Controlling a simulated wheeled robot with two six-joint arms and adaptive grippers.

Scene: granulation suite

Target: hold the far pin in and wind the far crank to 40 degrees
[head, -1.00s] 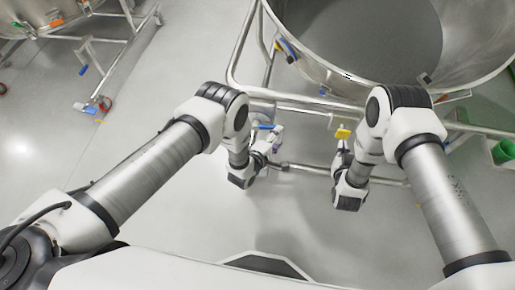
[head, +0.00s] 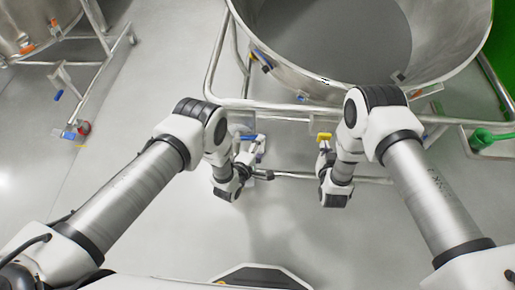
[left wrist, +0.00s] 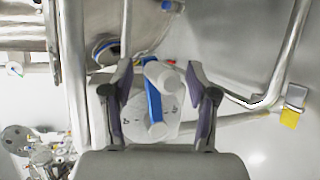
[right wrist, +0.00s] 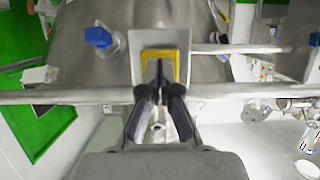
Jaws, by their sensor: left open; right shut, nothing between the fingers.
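The crank is a blue bar with a light round knob (left wrist: 160,76) over a pale marked disc. In the left wrist view it lies between the spread fingers of my open left gripper (left wrist: 158,70); I cannot tell whether they touch it. Its blue bar (head: 248,138) also shows in the head view. My right gripper (right wrist: 157,66) is shut and empty. Its fingertips are at a yellow U-shaped piece (right wrist: 178,55) on a metal plate below the vessel, also seen in the head view (head: 324,136). The pin itself is not visible, perhaps hidden behind the fingertips.
A large steel vessel (head: 300,70) stands on a tubular frame (head: 213,75) just beyond both grippers. A horizontal rail (right wrist: 60,97) crosses close to the right gripper. A blue knob (right wrist: 98,37) sits left of it. Another wheeled frame (head: 85,85) stands at left. The near floor is clear.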

